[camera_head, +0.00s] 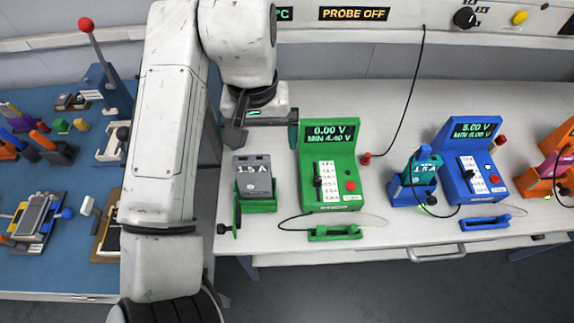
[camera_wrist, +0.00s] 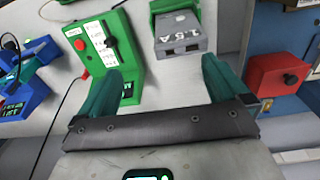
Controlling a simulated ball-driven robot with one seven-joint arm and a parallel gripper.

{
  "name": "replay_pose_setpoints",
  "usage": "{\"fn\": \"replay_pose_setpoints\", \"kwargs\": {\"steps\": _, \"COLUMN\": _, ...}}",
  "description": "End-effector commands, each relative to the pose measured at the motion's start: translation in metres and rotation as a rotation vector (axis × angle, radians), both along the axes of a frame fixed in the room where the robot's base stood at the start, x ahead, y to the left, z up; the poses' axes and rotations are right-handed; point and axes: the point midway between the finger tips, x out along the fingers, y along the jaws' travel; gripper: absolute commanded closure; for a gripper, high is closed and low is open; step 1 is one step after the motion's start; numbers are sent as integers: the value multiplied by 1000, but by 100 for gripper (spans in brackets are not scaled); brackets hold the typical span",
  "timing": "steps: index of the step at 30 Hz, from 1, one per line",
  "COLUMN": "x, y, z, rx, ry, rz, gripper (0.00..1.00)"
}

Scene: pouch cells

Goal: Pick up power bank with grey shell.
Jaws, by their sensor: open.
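The power bank with a grey shell (camera_head: 255,177) stands upright in a green cradle (camera_head: 261,206) on the white bench, marked 1.5 A. In the wrist view the grey power bank (camera_wrist: 180,33) is ahead of the fingers, with two ports on its near end and the green cradle (camera_wrist: 160,6) behind it. My gripper (camera_head: 266,128) is above and behind the power bank in the head view. In the wrist view my gripper (camera_wrist: 158,82) has its two green fingers spread wide, with nothing between them. The fingers are apart from the power bank.
A green meter (camera_head: 331,170) reading 0.00 V stands close to the right of the cradle. A blue meter (camera_head: 469,165) and a blue cradle with a teal power bank (camera_head: 424,163) stand further right. A red box (camera_wrist: 278,75) is at right in the wrist view.

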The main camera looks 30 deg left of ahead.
Motion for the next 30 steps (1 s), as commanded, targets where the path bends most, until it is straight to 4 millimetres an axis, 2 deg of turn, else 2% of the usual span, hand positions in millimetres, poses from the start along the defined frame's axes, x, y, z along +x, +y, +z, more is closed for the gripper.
{"fn": "replay_pose_setpoints", "kwargs": {"steps": 1, "x": -12, "y": 16, "z": 5, "rx": 9, "ry": 16, "rz": 28, "gripper": 0}}
{"fn": "replay_pose_setpoints", "kwargs": {"steps": 3, "x": -22, "y": 28, "z": 10, "rx": 12, "ry": 30, "rz": 51, "gripper": 0}}
{"fn": "replay_pose_setpoints", "kwargs": {"steps": 6, "x": -29, "y": 35, "z": 8, "rx": 12, "ry": 40, "rz": 65, "gripper": 0}}
{"fn": "replay_pose_setpoints", "kwargs": {"steps": 15, "x": -29, "y": 35, "z": -32, "rx": 12, "ry": 39, "rz": 66, "gripper": 0}}
{"fn": "replay_pose_setpoints", "kwargs": {"steps": 23, "x": -30, "y": 33, "z": -51, "rx": 12, "ry": 40, "rz": 65, "gripper": 0}}
{"fn": "replay_pose_setpoints", "kwargs": {"steps": 30, "x": -33, "y": 30, "z": -84, "rx": 11, "ry": 40, "rz": 64, "gripper": 0}}
